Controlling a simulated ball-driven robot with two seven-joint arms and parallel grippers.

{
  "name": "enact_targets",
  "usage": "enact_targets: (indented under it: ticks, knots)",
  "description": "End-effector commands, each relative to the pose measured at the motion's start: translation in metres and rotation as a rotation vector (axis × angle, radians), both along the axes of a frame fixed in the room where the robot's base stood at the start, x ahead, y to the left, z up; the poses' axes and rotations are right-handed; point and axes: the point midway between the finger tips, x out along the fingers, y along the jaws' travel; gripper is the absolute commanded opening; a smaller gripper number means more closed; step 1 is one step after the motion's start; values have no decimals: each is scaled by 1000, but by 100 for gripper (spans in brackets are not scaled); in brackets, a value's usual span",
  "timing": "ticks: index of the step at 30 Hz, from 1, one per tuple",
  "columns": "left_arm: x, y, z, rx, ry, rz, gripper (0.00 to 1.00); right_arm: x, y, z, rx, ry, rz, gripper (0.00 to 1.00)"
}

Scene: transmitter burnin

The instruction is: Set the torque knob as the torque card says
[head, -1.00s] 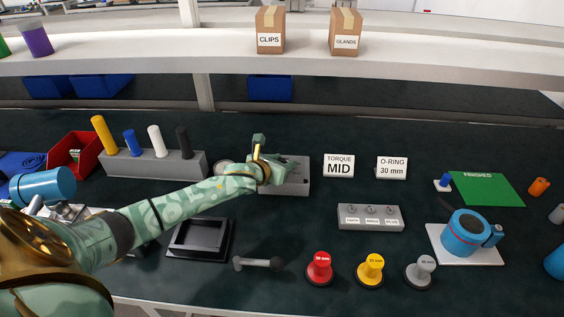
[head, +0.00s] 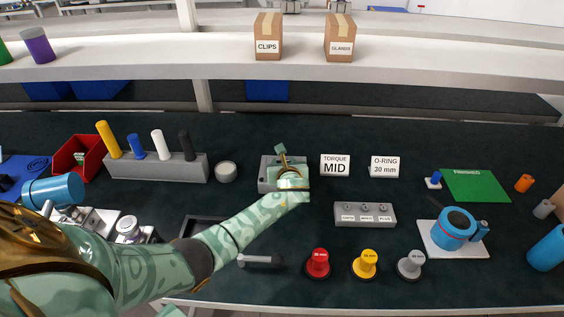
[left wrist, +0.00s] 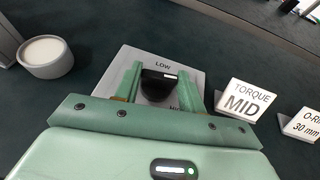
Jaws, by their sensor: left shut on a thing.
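The torque card (head: 335,166) reads "TORQUE MID"; it also stands right of the knob in the left wrist view (left wrist: 247,101). The torque knob (left wrist: 157,86) is black with a pale mark on its top, on a grey box (head: 268,174) with "LOW" printed at the far side. Part of another label shows nearer; the fingers and palm hide the rest of the box face. My left gripper (left wrist: 160,88) has one finger on each side of the knob and is shut on it. It also shows over the box in the head view (head: 287,162).
An "O-RING 30 mm" card (head: 384,167) stands right of the torque card. A round pale-topped pot (head: 226,172) is left of the box. A grey labelled block (head: 364,215) and red (head: 317,263), yellow (head: 365,264) and grey (head: 410,265) knobbed pieces lie nearer.

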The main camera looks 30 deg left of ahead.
Motion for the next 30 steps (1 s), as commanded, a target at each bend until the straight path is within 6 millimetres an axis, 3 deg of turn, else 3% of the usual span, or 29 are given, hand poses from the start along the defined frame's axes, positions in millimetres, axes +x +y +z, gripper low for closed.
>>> enact_targets:
  ticks: [13,30]
  knots:
    - [4,-3,-3,0,3,285,17,-5,0,-14,-1,11,0,36]
    - [4,-3,-1,-1,2,355,17,-6,-2,-17,-3,14,2,36]
